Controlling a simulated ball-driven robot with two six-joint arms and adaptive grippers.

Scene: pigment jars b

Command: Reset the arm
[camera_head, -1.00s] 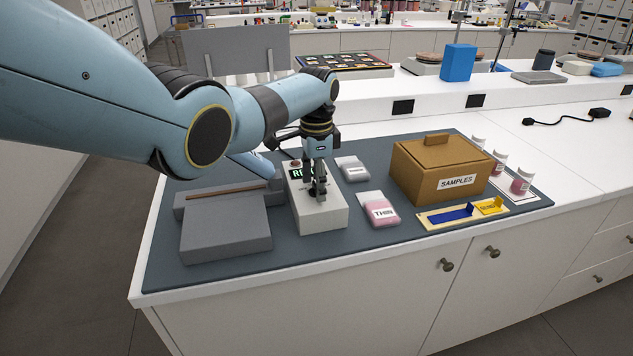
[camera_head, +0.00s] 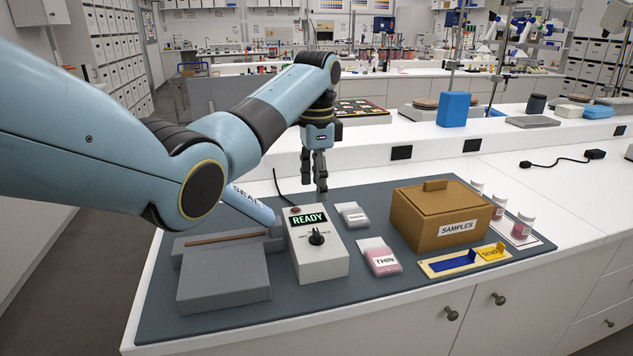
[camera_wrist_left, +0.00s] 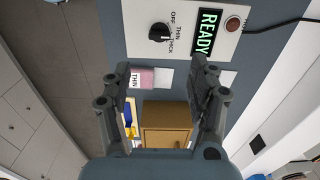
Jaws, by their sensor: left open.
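My left gripper (camera_head: 314,190) is open and empty, raised above the back edge of the grey mat (camera_head: 370,290). Its two fingers also show apart in the left wrist view (camera_wrist_left: 160,85). The white control box (camera_head: 322,262) stands below and in front of it, with a lit READY display (camera_head: 307,219) and a black knob (camera_head: 316,237). In the left wrist view the knob (camera_wrist_left: 159,32) sits by the labels OFF, THIN and THICK, with its exact setting hard to read. The gripper is apart from the box. My right gripper is in neither view.
A brown SAMPLES box (camera_head: 440,222), a tray with blue and yellow parts (camera_head: 465,262) and jars (camera_head: 522,226) stand farther right.

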